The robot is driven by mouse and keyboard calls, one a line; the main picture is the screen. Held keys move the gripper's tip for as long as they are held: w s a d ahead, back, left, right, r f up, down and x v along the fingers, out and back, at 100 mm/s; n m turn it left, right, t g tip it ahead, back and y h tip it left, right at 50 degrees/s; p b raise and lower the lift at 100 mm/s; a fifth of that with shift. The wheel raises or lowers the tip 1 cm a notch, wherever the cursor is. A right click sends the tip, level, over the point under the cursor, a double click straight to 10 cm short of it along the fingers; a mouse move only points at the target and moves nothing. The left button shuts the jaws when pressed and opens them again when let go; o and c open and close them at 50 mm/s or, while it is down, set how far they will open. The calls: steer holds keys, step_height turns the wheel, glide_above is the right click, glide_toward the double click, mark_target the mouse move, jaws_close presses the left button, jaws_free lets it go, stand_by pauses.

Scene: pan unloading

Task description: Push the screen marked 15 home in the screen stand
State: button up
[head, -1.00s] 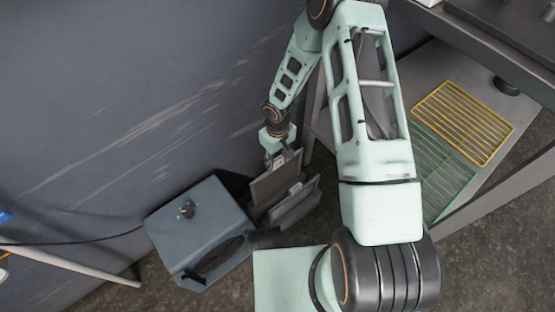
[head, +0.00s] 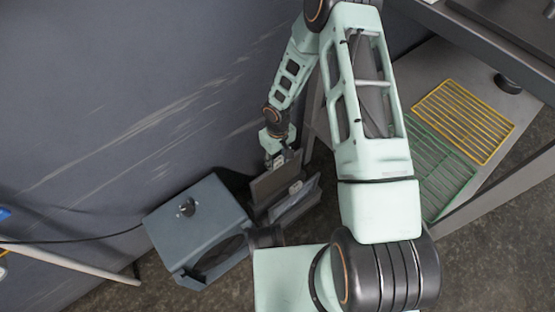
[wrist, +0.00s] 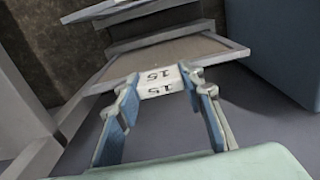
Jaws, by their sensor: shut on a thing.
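The screen marked 15 (wrist: 190,52) is a flat brown panel in a grey frame, with a white tag (wrist: 158,83) reading 15 on its near edge. My gripper (wrist: 160,79) has its two blue-padded fingers on either side of that tag and is shut on it. In the head view my gripper (head: 276,159) is at the upper edge of the screen (head: 273,186), low beside the wall. The screen stands tilted there. The screen stand cannot be made out clearly, and the screen's lower edge is hidden.
Another framed screen (head: 296,204) leans just in front. A blue-grey box (head: 195,225) with a black knob stands close on the left. A table leg and a shelf with a yellow rack (head: 463,120) and a green rack (head: 440,175) are on the right.

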mark_target(278, 166)
steer(key=shift+f, duration=1.9)
stand_by(0.9)
steer(key=o, duration=1.3)
steer(key=shift+c, duration=0.2)
step_height(278, 166, up, 12)
steer(key=shift+r, duration=0.1)
